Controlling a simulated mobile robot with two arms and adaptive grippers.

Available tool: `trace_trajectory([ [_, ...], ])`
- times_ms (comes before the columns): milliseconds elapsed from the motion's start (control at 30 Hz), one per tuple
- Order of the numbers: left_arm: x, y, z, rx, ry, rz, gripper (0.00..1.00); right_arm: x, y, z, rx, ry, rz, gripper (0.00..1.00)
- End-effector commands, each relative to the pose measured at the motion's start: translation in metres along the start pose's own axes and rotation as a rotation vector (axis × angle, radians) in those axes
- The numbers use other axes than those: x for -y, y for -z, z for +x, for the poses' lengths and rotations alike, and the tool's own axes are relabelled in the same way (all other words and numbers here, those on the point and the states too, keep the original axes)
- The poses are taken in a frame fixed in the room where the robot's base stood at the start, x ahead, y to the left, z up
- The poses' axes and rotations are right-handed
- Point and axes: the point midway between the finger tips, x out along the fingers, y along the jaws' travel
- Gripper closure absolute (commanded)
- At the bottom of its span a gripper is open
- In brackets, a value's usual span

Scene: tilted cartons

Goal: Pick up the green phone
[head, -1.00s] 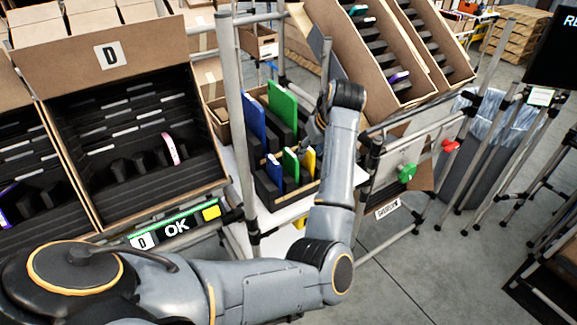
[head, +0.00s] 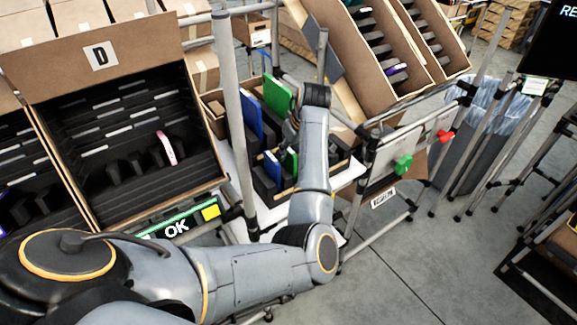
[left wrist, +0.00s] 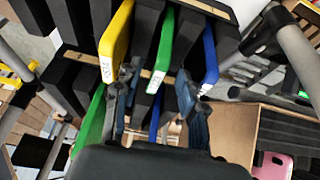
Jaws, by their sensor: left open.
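Green phones stand in the black slotted rack. In the head view a tall green phone (head: 277,97) stands at the back and a shorter green one (head: 290,161) at the front, partly hidden by my arm. My left gripper (head: 291,135) reaches down beside them, its fingers mostly hidden there. In the left wrist view the gripper (left wrist: 156,92) is open, its fingers on either side of the end of a green phone (left wrist: 164,45) with a white label. Contact cannot be told. Another green phone (left wrist: 91,122) is at the lower left. My right gripper is not in view.
A yellow phone (left wrist: 116,42) and a blue phone (left wrist: 210,52) stand close on either side of that green phone. A tall blue phone (head: 252,113) stands in the rack. A metal post (head: 234,120) and a tilted carton (head: 120,120) are to the left.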

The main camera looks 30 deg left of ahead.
Motion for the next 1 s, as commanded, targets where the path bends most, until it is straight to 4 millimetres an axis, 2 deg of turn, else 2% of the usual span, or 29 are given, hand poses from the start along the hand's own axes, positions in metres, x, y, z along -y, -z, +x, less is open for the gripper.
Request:
trace_trajectory([
  [133, -0.002, -0.001, 0.020, 0.004, 0.004, 0.003, 0.59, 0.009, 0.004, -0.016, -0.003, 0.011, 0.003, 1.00],
  [300, -0.002, -0.001, 0.041, 0.002, 0.002, 0.001, 0.59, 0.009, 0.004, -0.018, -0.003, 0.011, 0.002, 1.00],
  [567, -0.002, -0.002, 0.044, 0.001, 0.000, 0.000, 0.59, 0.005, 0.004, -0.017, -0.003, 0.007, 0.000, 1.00],
  [767, -0.002, -0.002, 0.043, 0.001, 0.000, 0.000, 1.00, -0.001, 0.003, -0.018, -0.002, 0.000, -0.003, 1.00],
  [1000, -0.002, -0.001, 0.043, 0.000, 0.000, 0.000, 1.00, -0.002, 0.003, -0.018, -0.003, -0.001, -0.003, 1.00],
])
